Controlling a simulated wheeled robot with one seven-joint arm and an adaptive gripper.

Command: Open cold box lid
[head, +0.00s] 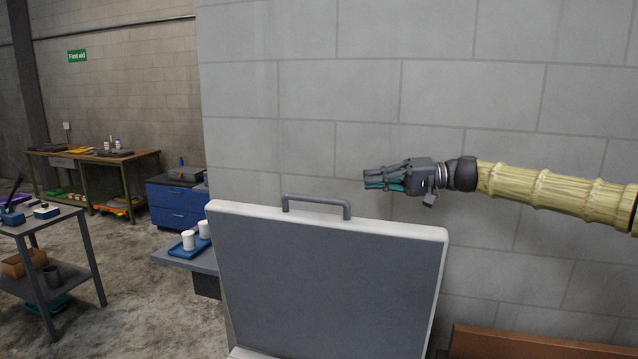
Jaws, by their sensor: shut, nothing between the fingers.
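The cold box lid (325,280) stands raised in the head view, with its grey inner panel facing me and a pale rim around it. A grey bar handle (318,201) sits on its top edge. Only a small pale bit of the box below the lid shows at the bottom of the frame; the rest is out of view. My gripper (368,180) is above and to the right of the handle, pointing left. It is shut and empty, and appears apart from the lid and handle.
A block wall (500,110) stands behind the lid and my arm. A brown wooden edge (530,342) is at the lower right. A blue tray (188,247) with white cups is left of the lid. A grey cart (60,265) stands far left, with open floor between.

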